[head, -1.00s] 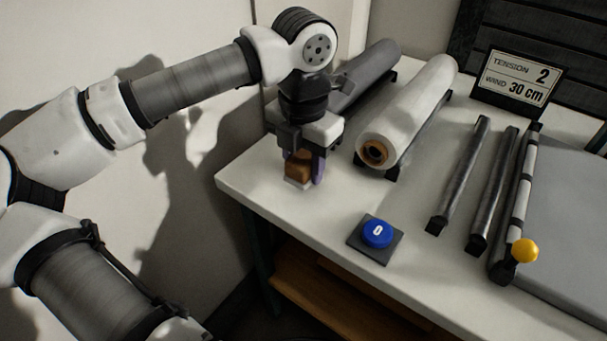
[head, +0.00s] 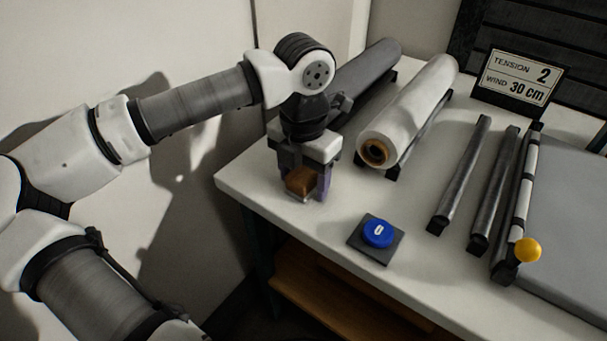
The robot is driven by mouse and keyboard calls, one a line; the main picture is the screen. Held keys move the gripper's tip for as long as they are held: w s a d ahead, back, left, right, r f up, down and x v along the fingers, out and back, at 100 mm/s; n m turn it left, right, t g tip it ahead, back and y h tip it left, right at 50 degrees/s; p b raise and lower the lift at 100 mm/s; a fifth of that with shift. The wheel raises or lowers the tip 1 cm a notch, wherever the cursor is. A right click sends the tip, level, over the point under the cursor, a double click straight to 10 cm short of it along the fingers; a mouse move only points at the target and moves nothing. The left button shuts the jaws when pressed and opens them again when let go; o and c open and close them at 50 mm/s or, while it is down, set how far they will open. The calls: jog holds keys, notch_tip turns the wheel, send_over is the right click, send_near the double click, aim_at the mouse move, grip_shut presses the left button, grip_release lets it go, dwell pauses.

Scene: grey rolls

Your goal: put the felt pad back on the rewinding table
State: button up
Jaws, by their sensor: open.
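The felt pad (head: 299,182), a small brown block with a pale underside, is at the left front corner of the white rewinding table (head: 330,212). It appears to rest on the tabletop. My gripper (head: 304,184) points down over it, open, with one finger on each side of the pad. The upper part of the pad is hidden between the fingers, and I cannot tell whether either finger touches it.
A white roll (head: 412,112) and a grey roll (head: 362,80) lie behind my gripper. A blue button (head: 378,233) on a dark base stands to the right. Dark bars (head: 460,175) and a yellow-knobbed bar (head: 528,250) lie farther right. A tension sign (head: 520,78) stands behind.

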aim_at(303, 172)
jog(key=shift+r, duration=0.1)
notch_tip(303, 172, up, 12)
jog(key=p, duration=0.1)
dwell(0.4)
